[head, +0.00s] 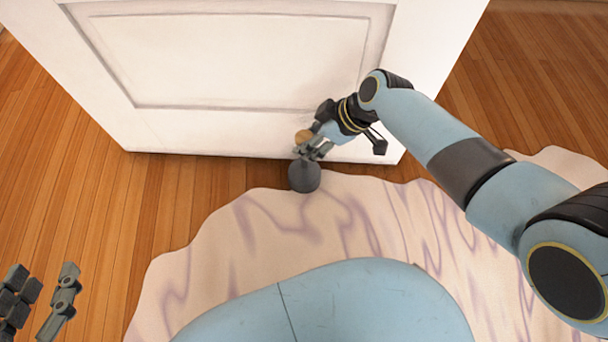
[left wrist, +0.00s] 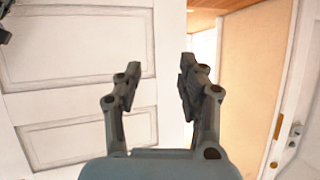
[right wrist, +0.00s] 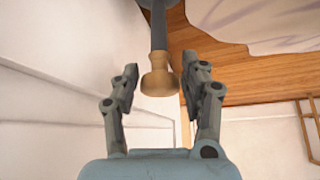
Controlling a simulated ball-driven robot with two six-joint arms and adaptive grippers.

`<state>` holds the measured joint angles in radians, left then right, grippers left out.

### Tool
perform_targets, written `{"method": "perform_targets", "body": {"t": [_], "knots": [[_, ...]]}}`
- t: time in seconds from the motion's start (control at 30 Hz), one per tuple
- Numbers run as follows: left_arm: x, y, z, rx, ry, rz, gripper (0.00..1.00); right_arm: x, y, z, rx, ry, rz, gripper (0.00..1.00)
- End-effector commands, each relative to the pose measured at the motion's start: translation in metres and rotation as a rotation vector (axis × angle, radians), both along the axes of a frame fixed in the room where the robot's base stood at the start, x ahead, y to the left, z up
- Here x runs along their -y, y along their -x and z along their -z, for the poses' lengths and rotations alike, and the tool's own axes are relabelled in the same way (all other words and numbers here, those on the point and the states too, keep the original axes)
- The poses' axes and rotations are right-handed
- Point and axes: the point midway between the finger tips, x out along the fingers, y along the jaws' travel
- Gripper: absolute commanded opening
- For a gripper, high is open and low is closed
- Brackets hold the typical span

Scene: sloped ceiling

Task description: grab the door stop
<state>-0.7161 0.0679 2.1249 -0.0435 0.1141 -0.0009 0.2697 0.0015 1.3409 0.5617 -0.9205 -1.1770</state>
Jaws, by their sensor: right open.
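The door stop has a dark grey rounded base (head: 304,177) on the floor by the rug's edge, in front of the door. Its wooden knob (head: 303,136) shows above. In the right wrist view the knob (right wrist: 158,82) ends a dark post, between the spread fingers of my right gripper (right wrist: 163,72). No finger clearly touches it. In the head view my right gripper (head: 312,150) is at the door stop, partly covering its post. My left gripper (head: 42,275) is open and empty at the lower left, also open in the left wrist view (left wrist: 157,80).
A white panelled door (head: 230,60) stands right behind the door stop. A pale wavy rug (head: 230,240) covers the wooden floor (head: 100,210) in front. Bare floor is clear at the left. A doorway edge (left wrist: 290,100) shows in the left wrist view.

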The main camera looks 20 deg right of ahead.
Motion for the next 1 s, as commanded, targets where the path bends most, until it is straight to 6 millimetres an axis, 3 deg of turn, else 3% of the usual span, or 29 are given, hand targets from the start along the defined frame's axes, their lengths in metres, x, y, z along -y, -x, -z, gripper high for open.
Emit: {"method": "perform_targets", "body": {"t": [0.37,0.7,1.0], "knots": [[0.004,-0.021,-0.028,0.177,0.002,0.019,0.40,-0.006,-0.004,0.012,-0.001,-0.001,0.000,0.45],[0.011,-0.062,-0.095,0.469,0.001,0.052,0.40,-0.012,-0.008,0.024,-0.003,0.000,0.001,0.45],[0.019,-0.082,-0.164,0.763,0.002,0.088,0.40,-0.017,-0.013,0.033,-0.003,-0.001,0.001,0.45]]}}
